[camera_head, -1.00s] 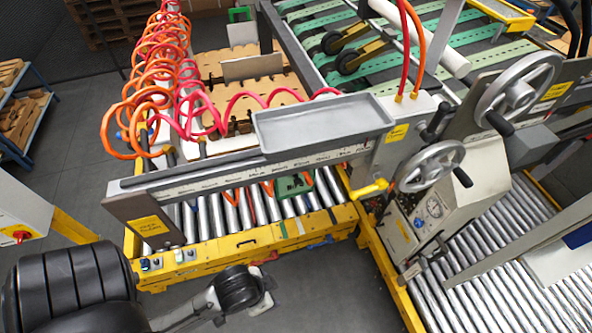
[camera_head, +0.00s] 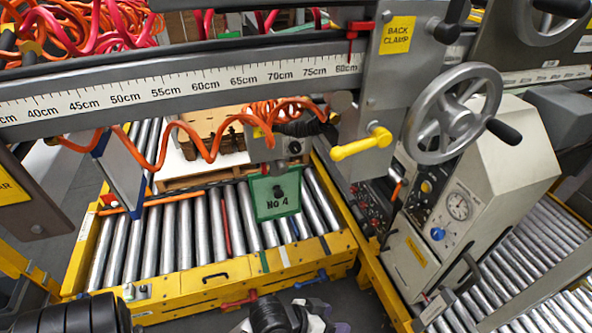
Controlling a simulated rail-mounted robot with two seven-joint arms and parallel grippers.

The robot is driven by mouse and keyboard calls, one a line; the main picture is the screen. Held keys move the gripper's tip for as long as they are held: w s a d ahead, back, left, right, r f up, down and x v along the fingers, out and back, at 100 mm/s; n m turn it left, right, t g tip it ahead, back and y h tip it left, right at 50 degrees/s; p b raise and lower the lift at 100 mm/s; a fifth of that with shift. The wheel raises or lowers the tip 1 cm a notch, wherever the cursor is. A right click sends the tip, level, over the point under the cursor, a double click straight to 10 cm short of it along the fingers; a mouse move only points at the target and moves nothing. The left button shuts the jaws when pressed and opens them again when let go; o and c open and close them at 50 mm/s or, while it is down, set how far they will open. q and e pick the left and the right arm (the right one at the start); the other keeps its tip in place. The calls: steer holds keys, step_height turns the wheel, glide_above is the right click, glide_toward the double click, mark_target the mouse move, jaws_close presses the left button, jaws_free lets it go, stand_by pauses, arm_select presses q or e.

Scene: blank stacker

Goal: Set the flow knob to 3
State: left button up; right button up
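No knob with a readable "flow" label or number shows. Black and light parts of my arm show at the bottom edge, well short of the box and cabinet.
A ruler beam (camera_head: 180,88) crosses above the rollers (camera_head: 185,230). A handwheel (camera_head: 453,113) and a yellow-handled lever (camera_head: 362,145) stand before the cabinet. Orange coiled hoses (camera_head: 215,143) hang below the beam. A yellow frame (camera_head: 215,280) with a red handle (camera_head: 238,301) edges the rollers.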

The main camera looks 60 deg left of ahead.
mark_target(297, 151)
arm_select(q)
steer(key=w+a+r+n+t+y, duration=0.3)
steer(key=w+a+r+n+t, duration=0.35)
steer(key=r+n, duration=0.2)
steer(key=w+a+r+n+t+y, duration=0.4)
steer(key=w+a+r+n+t, duration=0.1)
steer(key=w+r+n, duration=0.3)
steer(key=a+n+g+y, duration=0.4)
steer(key=a+n+g, duration=0.2)
steer(key=a+n, duration=0.3)
steer(key=w+a+f+n+g+y+b, duration=0.1)
steer(key=a+n+g+y, duration=0.4)
steer(key=a+n, duration=0.5)
steer(key=w+a+f+n+g+y, duration=0.1)
steer(key=a+n+g+y, duration=0.4)
steer(key=a+n, duration=0.5)
steer(key=shift+a+n+g+b, duration=0.15)
steer(key=shift+n+g+b, duration=0.15)
steer(key=shift+n+g, duration=0.9)
steer(key=shift+w+a+r+n+t, duration=0.15)
steer(key=shift+a+n+t, duration=0.2)
steer(key=shift+a, duration=0.45)
